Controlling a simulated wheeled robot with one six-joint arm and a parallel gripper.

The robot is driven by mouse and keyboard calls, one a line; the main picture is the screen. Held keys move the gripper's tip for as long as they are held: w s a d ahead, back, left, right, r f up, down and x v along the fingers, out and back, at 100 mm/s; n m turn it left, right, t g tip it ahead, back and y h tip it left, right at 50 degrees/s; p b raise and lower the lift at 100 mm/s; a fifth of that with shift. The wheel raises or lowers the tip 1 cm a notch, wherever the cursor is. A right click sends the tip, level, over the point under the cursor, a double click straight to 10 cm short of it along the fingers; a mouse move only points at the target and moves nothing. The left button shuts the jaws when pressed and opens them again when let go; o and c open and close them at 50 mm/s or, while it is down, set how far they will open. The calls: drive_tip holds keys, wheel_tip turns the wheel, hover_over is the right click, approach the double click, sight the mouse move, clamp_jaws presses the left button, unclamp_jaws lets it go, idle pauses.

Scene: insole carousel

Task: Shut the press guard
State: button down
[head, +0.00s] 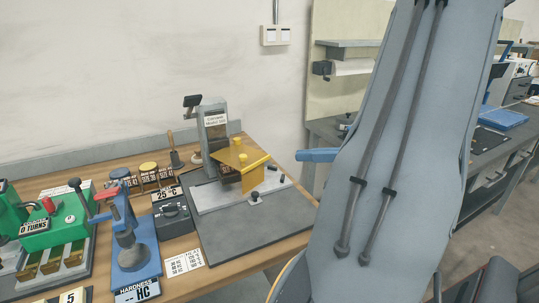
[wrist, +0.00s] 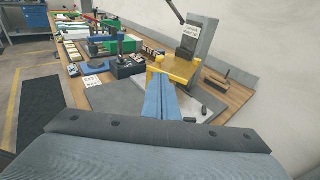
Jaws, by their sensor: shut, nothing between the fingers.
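The press (head: 214,125) is a grey column with a labelled plate, standing on a pale base on a dark mat at the back of the bench. Its guard (head: 238,155) is a yellow, partly see-through panel with a yellow bar along one edge, held out in front of the column above the base. The guard also shows in the wrist view (wrist: 178,68). My gripper (head: 302,155) has blue fingers, shut and empty, to the right of the guard and apart from it in the head view. In the wrist view the fingers (wrist: 160,82) point towards the guard and overlap its lower part.
A blue hardness tester (head: 131,250), a green machine (head: 55,230) and a dark 25 °C box (head: 172,218) stand left of the press. The front of the dark mat (head: 250,225) is clear. A wall rises close behind.

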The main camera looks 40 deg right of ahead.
drive_tip(key=p, duration=0.3)
approach(240, 162)
drive_tip(key=a, duration=0.1)
drive_tip(key=w+a+r, duration=0.1)
drive_tip(key=w+a, duration=0.1)
drive_tip(key=shift+w+a+r, duration=0.15)
drive_tip(key=shift+r, duration=0.15)
